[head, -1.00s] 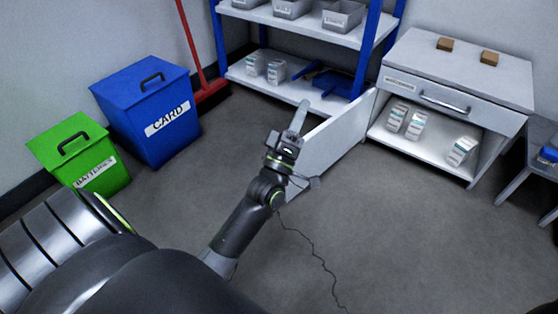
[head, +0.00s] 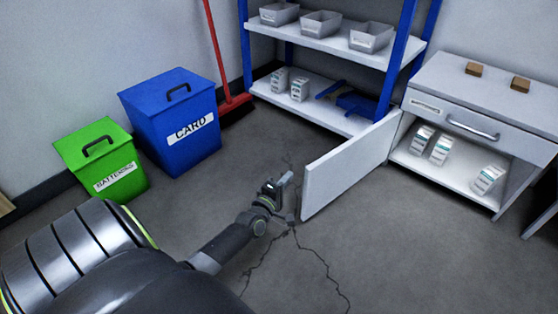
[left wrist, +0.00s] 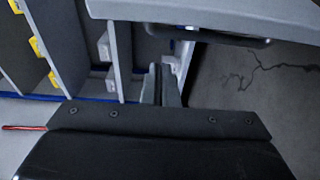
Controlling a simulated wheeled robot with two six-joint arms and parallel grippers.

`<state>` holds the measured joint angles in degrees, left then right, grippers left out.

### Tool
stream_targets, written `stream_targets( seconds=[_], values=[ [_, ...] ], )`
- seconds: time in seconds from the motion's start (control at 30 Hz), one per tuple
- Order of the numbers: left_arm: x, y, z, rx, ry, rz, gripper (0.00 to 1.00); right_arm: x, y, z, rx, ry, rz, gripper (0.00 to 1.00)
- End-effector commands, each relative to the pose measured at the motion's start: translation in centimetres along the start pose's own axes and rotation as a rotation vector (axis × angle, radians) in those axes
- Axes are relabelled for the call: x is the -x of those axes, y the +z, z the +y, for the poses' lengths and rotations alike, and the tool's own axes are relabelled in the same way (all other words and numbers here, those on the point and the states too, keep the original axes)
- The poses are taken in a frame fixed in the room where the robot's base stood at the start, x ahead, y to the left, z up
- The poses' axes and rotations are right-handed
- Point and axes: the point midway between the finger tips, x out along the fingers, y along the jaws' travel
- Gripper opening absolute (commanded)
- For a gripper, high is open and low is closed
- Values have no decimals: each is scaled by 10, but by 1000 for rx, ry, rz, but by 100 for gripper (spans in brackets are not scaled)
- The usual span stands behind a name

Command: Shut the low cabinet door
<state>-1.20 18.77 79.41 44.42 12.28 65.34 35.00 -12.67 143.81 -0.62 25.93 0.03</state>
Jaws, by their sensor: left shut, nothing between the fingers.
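The low cabinet (head: 440,174) stands at the right in the head view, with its front open below a drawer. Its white door (head: 350,165) is swung wide open, reaching out to the left and toward me from the cabinet's left side. My left gripper (head: 284,182) is shut and empty, low over the floor, just left of the door's free edge. In the head view a small gap shows between them. In the left wrist view the dark gripper body fills the bottom, with its fingers (left wrist: 164,84) above it. My right gripper is not in view.
Several white boxes (head: 440,149) stand inside the cabinet, and two brown blocks (head: 474,69) lie on top. A blue shelf rack (head: 398,60) stands behind the door. A blue card bin (head: 180,105), a green bin (head: 105,160) and a red broom (head: 217,50) are at the left.

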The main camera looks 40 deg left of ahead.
Motion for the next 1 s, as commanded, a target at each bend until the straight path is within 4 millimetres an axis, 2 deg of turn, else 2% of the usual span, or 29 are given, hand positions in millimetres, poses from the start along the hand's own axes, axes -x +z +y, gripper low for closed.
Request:
stream_targets(
  seconds=[0.13,0.43,1.0],
  values=[
    [-20,0,-1,-2,2,0,0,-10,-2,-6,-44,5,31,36],
    [-7,33,1,1,0,0,0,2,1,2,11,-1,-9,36],
    [-5,38,0,-1,0,3,0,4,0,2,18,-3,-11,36]
  ],
)
